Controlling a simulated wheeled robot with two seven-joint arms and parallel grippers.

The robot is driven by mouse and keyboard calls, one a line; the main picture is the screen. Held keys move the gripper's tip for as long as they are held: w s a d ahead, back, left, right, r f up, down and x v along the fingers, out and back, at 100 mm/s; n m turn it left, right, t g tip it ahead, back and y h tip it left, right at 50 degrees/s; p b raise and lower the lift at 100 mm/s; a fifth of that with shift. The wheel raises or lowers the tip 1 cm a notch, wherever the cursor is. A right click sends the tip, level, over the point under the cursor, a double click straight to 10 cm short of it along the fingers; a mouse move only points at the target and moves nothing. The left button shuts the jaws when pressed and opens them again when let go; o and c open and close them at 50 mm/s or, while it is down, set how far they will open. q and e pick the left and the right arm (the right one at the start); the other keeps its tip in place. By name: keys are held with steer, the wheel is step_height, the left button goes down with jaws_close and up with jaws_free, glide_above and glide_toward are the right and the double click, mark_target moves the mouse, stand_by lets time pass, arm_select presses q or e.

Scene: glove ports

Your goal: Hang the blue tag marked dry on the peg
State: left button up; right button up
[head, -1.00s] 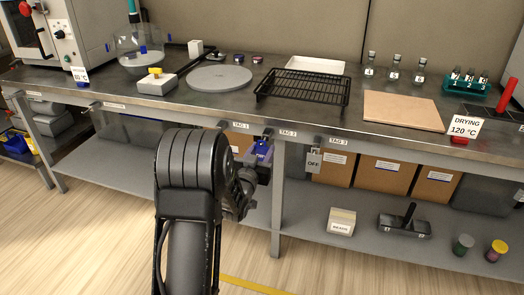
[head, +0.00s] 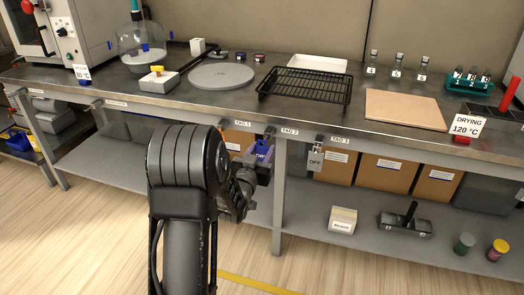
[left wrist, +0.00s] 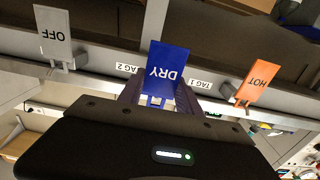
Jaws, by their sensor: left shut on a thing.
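The blue tag marked DRY (left wrist: 165,68) is between the fingers of my left gripper (left wrist: 158,100) in the left wrist view, where its lettering is upside down. In the head view the blue tag (head: 262,149) is at the bench's front edge, just left of the TAG 2 label (head: 290,131), with my left gripper (head: 262,165) shut on it. A dark peg (head: 269,131) shows just above the tag there. I cannot tell whether the tag touches it. My right gripper is not in view.
A grey OFF tag (head: 315,158) hangs by TAG 3. An orange HOT tag (left wrist: 258,80) hangs beside the TAG 1 label (left wrist: 200,84). Boxes (head: 387,173) stand on the shelf below. The bench top (head: 200,105) holds a rack (head: 305,86) and glassware.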

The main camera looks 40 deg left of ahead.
arm_select(q)
steer(key=shift+s, duration=0.1)
steer(key=v, duration=0.6)
steer(key=shift+s+d, duration=0.2)
steer(key=shift+s, duration=0.15)
stand_by(0.7)
steer(key=shift+r, duration=0.15)
steer(key=shift+d, duration=0.1)
steer(key=w+d+r+m+h, duration=0.1)
steer(key=d+m+h, duration=0.1)
steer(key=d, duration=0.6)
steer(key=w+d+r+m+h, duration=0.2)
steer(key=d+h, duration=0.3)
steer(key=d, duration=0.4)
steer(key=w+d+r+m+h, duration=0.1)
steer(key=d+r+m+h, duration=0.1)
steer(key=d, duration=0.6)
steer(key=shift+w+d+m+h, duration=0.2)
steer(key=shift+w+m+h, duration=0.3)
steer(key=shift+h, duration=0.5)
steer(key=shift+s, duration=0.1)
